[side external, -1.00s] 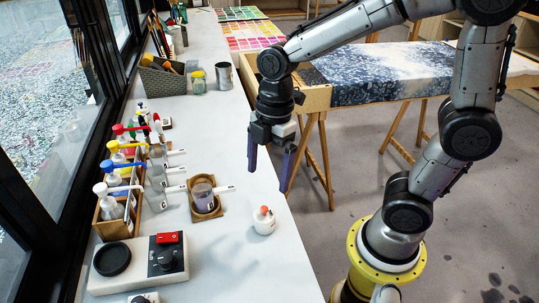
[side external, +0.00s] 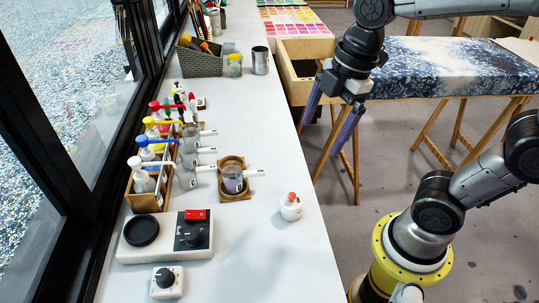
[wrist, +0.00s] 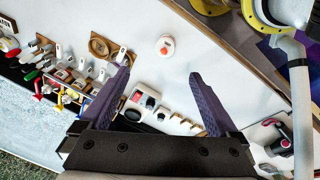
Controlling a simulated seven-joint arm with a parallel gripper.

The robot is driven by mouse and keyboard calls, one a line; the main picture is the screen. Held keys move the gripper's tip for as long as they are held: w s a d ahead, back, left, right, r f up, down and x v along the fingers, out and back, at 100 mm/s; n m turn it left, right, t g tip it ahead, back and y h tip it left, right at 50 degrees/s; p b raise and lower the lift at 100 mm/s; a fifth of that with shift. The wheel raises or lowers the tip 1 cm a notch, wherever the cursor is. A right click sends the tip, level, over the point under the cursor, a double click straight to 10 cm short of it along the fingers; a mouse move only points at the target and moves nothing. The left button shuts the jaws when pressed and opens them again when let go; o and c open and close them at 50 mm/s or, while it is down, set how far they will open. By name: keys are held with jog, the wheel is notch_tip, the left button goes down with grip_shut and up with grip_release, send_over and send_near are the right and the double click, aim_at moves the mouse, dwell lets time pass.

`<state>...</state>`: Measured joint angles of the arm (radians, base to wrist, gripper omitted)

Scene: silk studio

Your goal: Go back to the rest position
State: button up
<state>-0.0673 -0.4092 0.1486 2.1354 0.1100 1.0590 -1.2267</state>
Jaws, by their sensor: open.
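My gripper (side external: 328,122) is open and empty, its purple fingers spread and pointing down. In the side view it hangs past the right edge of the white bench, in front of the wooden frame of the fabric table. In the wrist view my gripper (wrist: 160,88) has nothing between its fingertips. The bench top shows below it, with a small white bottle with a red-orange cap (wrist: 166,46) beyond the fingers. That bottle (side external: 291,208) stands upright on the bench near its right edge, apart from the gripper.
A wooden rack with coloured pump bottles (side external: 146,200), a cup on a wooden holder (side external: 234,185), a hotplate-like unit (side external: 165,238) and a small knob box (side external: 166,282) stand on the bench. A basket (side external: 200,62) and metal can (side external: 260,60) are farther back. Blue-white fabric (side external: 455,68) covers the table.

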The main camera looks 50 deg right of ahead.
jog(key=s+d+m+t, duration=0.1)
jog(key=s+d+m, duration=0.1)
jog(key=m, duration=0.5)
jog(key=s+d+f+m+t+h, duration=0.1)
jog(key=s+m+t, duration=0.1)
jog(key=s+m, duration=0.3)
jog(key=shift+d+m, duration=0.35)
jog(key=shift+m, duration=0.85)
jog(key=shift+s, duration=0.1)
